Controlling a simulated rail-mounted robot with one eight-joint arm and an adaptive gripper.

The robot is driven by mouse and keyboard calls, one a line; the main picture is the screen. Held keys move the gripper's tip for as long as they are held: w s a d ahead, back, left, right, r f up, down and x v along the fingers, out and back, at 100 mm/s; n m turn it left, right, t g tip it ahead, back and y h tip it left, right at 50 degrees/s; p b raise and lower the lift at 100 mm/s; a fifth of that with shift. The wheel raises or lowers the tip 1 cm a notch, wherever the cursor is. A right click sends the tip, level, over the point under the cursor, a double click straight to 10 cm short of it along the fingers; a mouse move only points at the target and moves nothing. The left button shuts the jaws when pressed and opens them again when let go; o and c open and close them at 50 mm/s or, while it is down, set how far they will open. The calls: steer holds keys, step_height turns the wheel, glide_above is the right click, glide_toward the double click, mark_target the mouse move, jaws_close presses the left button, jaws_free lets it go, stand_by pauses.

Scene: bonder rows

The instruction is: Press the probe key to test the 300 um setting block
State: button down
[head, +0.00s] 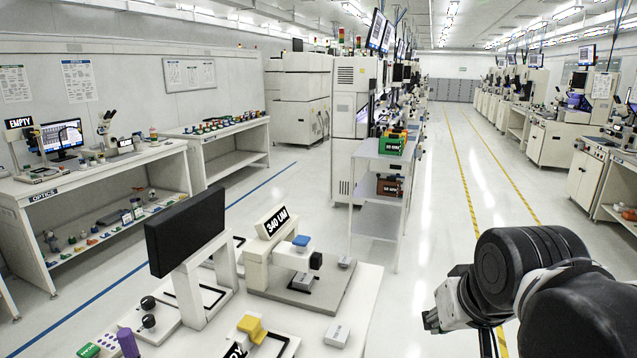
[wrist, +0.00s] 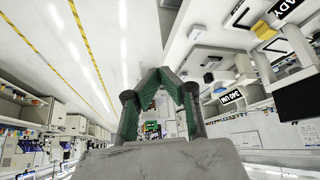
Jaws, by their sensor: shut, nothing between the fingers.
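A white gauge stand with a sign reading "340 UM" (head: 271,222) stands on the white bench in the head view. The sign also shows in the wrist view (wrist: 232,97). A blue key (head: 301,241) sits on top of the stand's arm. A small grey block (head: 302,281) lies on its base plate beneath. Other grey blocks lie at the right edge (head: 346,262) and front (head: 337,335); I cannot read their markings. My gripper (wrist: 161,72) is shut and empty, its fingertips together, away from the stand. In the head view my arm is at the lower right, over the aisle.
A second stand with a yellow key (head: 251,326) is at the bench's front. A black panel (head: 186,232) rises on the left. A shelf cart (head: 378,152) with green and brown bins stands behind. The aisle (head: 450,200) is clear.

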steer(key=s+d+f, duration=0.1)
steer(key=s+f, duration=0.3)
steer(key=f, duration=0.1)
steer(key=shift+s+f+t+b, duration=0.3)
steer(key=shift+s+f+t, duration=0.05)
steer(key=shift+s+t, duration=0.05)
